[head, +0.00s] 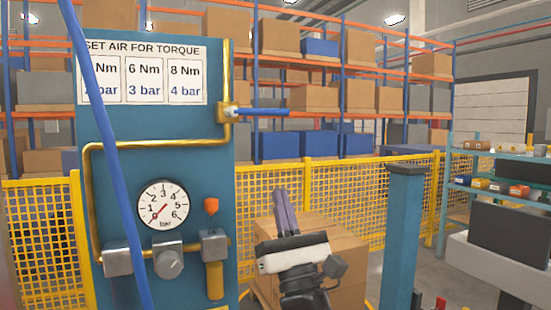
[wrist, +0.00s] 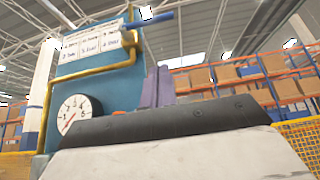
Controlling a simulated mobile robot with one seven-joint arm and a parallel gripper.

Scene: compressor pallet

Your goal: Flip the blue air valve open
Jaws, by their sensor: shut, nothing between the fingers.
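The blue air valve has a straight blue lever (head: 262,112) on a brass-coloured body at the right edge of the blue panel (head: 110,130). The lever sticks out level to the right, crosswise to the upright yellow pipe (head: 226,75). The lever also shows at the top of the wrist view (wrist: 152,19). My gripper (head: 281,193) points up, to the right of the panel and below the lever, apart from it in the picture. Its purple fingers are together and empty, also in the wrist view (wrist: 158,72).
A pressure gauge (head: 163,204), its needle pointing lower left near 0, sits above a grey knob (head: 168,262). A blue hose (head: 105,140) crosses the panel. Cardboard boxes (head: 345,250) and a yellow mesh fence (head: 365,210) stand behind my gripper. A blue post (head: 403,240) stands right.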

